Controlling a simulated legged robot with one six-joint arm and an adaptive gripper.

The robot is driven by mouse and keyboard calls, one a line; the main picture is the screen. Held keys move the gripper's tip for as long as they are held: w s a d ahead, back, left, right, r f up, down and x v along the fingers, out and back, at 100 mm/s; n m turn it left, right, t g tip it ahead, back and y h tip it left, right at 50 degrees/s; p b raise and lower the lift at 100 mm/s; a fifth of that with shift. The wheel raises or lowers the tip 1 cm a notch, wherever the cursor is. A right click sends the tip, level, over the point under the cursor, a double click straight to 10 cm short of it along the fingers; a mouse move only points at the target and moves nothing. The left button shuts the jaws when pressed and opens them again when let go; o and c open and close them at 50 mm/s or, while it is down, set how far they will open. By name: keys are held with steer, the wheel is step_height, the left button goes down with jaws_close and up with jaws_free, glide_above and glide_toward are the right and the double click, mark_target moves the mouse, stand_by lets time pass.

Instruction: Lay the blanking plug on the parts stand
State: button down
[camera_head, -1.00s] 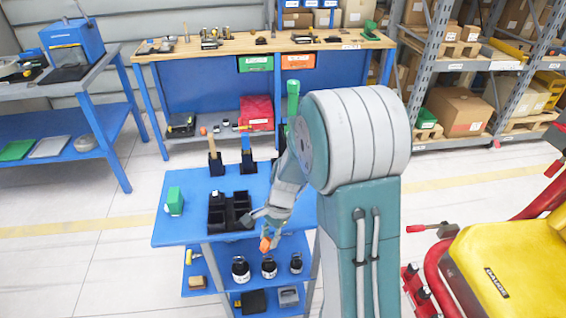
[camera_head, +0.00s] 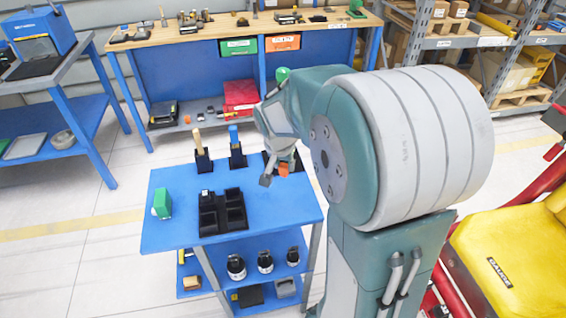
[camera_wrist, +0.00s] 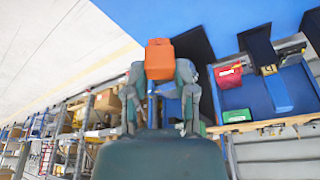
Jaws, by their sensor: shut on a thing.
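An orange piece (camera_wrist: 159,58), seemingly the blanking plug, is pinched between the fingertips of my gripper (camera_wrist: 160,85). In the head view the orange piece (camera_head: 283,170) shows small at the tip of my gripper (camera_head: 277,176), over the right back part of the blue cart top (camera_head: 270,207). A black holder (camera_head: 297,158) is just behind it, partly hidden by my arm. I cannot tell whether they touch. No object is clearly identifiable as the parts stand; a black compartment tray (camera_head: 222,213) sits on the cart top, left of my gripper.
Two black holders with a wooden-handled tool (camera_head: 199,140) and a blue-handled tool (camera_head: 234,136) stand at the cart's back edge. A green block (camera_head: 162,203) is at the left. Black bottles (camera_head: 236,266) stand on the lower shelf. A yellow seat (camera_head: 515,262) is at the right.

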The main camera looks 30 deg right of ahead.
steer(key=shift+r, duration=0.1)
steer(key=shift+f, duration=4.65)
steer(key=shift+f, duration=0.35)
steer(key=shift+c, duration=1.8)
jaws_free()
